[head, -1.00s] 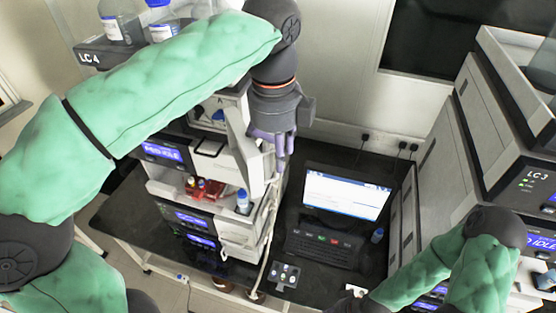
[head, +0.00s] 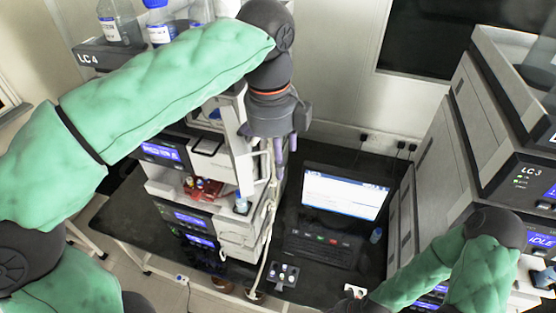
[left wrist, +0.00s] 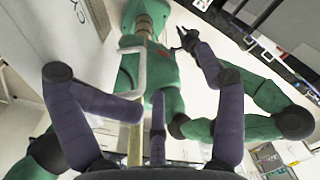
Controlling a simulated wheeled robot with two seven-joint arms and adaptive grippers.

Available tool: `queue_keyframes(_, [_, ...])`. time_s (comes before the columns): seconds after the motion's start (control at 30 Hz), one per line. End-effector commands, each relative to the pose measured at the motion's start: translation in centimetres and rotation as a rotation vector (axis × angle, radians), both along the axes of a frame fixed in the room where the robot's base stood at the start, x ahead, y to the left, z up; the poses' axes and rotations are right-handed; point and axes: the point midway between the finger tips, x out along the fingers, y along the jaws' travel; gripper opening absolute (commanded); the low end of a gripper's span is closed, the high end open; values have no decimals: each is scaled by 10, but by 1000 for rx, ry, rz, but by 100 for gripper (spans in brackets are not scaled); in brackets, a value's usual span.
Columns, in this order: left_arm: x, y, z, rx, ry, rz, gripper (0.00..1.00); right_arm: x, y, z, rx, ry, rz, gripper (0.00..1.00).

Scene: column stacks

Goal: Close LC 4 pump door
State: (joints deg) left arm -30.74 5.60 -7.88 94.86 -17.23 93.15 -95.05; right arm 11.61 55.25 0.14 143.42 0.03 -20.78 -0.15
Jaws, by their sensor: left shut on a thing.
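The LC 4 stack carries its label (head: 88,59) at the top left of the head view. Its pump door (head: 243,160) is a pale upright panel standing open at the right side of the stack. My left gripper (head: 285,152) is at the door's outer side, shut on the door; its dark wrist covers the upper edge. In the left wrist view, the purple fingers (left wrist: 150,112) are around a pale edge, but the exact contact is unclear. My right gripper (head: 348,303) is low in the head view, partly cut off, and its fingers are too small to judge.
A laptop (head: 345,195) stands on the black bench right of the stack. A pale cable or tube (head: 268,235) hangs beside the stack. The LC 3 stack (head: 505,165) is at the right. Bottles (head: 160,20) stand on top of LC 4.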

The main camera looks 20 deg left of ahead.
Motion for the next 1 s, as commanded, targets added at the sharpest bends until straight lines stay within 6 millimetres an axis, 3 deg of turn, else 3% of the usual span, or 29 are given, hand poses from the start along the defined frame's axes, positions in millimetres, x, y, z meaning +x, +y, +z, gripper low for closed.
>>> queue_keyframes(0.03, [2,-1,-9,15,20,-8,42,0,0,2,0,0,0,26])
queue_keyframes(0.17, [1,-1,1,16,20,-9,30,0,0,11,0,0,0,26])
queue_keyframes(1.0, [0,0,58,12,7,-7,30,0,0,57,0,0,0,26])
